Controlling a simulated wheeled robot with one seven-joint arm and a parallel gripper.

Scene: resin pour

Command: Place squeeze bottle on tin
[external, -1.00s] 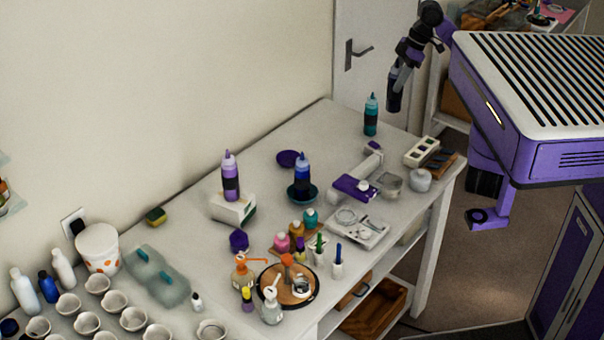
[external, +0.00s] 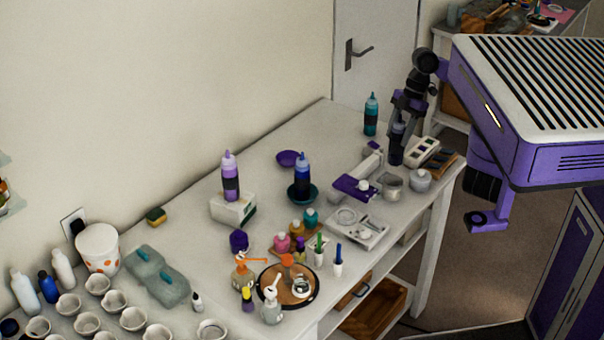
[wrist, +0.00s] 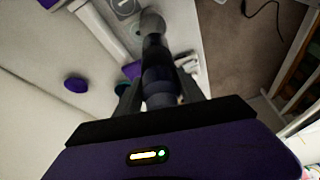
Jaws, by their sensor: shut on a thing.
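My gripper (external: 400,120) is shut on a dark squeeze bottle (external: 397,147) and holds it roughly upright above the far right of the table. In the wrist view, the bottle (wrist: 158,75) lies between the fingers of my gripper (wrist: 160,98); parts of it are hidden. A small grey open tin (external: 392,187) stands on the table, below and slightly left of the held bottle in the external picture. I cannot tell whether the bottle's base touches anything. Other squeeze bottles are a purple one (external: 230,180), a blue one (external: 302,172) and a teal one (external: 370,115).
Close by are a lidded grey jar (external: 420,180), a white paint tray (external: 421,151) and a purple object (external: 355,187). Several cups crowd the near left. Bare tabletop lies left of the teal bottle.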

